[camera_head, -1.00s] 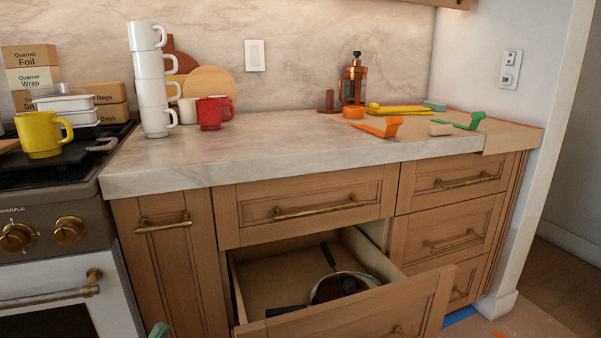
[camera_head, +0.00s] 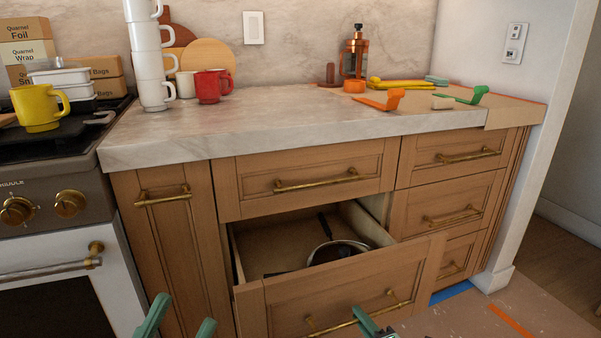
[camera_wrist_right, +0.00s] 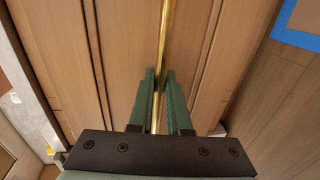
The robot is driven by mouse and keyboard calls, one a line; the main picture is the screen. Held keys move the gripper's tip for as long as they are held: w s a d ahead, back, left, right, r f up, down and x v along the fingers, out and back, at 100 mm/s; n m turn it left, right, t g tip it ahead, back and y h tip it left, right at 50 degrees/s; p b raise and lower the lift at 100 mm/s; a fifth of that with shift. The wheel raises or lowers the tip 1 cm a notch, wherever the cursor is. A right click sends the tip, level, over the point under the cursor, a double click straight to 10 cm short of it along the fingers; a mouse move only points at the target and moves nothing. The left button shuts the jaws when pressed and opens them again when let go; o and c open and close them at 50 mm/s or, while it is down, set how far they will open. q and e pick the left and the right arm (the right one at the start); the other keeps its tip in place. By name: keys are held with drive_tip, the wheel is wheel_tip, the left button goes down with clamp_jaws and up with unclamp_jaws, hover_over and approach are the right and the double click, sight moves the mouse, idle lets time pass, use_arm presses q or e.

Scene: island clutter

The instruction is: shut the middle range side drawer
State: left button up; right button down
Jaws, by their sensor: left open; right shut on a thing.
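The drawer with the open top (camera_head: 290,291) is wooden and stands partly pulled out below a shut top drawer (camera_head: 310,183). A pan (camera_head: 338,252) with dark handles lies inside it. Its brass handle (camera_head: 348,322) runs across the front and also shows in the right wrist view (camera_wrist_right: 166,40). My right gripper (camera_head: 365,322), with green fingers, is shut on that handle; the fingers sit on both sides of the bar in the right wrist view (camera_wrist_right: 160,82). My left gripper (camera_head: 180,318) is open and empty at the bottom edge, left of the drawer front.
A range (camera_head: 55,240) stands at the left. A tall narrow cabinet front (camera_head: 170,250) is between it and the drawer. Several shut drawers (camera_head: 450,205) are at the right. The counter (camera_head: 280,125) holds stacked white mugs (camera_head: 150,60), a red mug (camera_head: 210,86) and tools.

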drive_tip(key=shift+r+b+x, duration=0.15)
drive_tip(key=shift+b+x, duration=0.15)
drive_tip(key=shift+x, duration=0.5)
drive_tip(key=shift+r+b+x, duration=0.15)
drive_tip(key=shift+b+x, duration=0.1)
drive_tip(key=shift+x, duration=0.55)
drive_tip(key=shift+w, duration=0.1)
drive_tip(key=shift+w, duration=0.1)
drive_tip(key=shift+r+b+x, duration=0.2)
drive_tip(key=shift+b+x, duration=0.4)
drive_tip(key=shift+x, duration=0.3)
drive_tip(key=shift+r+b+x, duration=0.15)
drive_tip(key=shift+b+x, duration=0.5)
drive_tip(key=shift+x, duration=0.3)
drive_tip(key=shift+r+b+x, duration=0.2)
drive_tip(key=shift+b+x, duration=0.4)
drive_tip(key=shift+x, duration=0.3)
drive_tip(key=shift+w+a, duration=0.1)
drive_tip(key=shift+w, duration=0.1)
drive_tip(key=shift+r+x, duration=0.2)
drive_tip(key=shift+x, duration=0.75)
drive_tip(key=shift+r+x, duration=0.2)
drive_tip(key=shift+x, duration=0.8)
drive_tip(key=shift+r+x, duration=0.15)
drive_tip(key=shift+x, duration=0.8)
drive_tip(key=shift+w, duration=0.15)
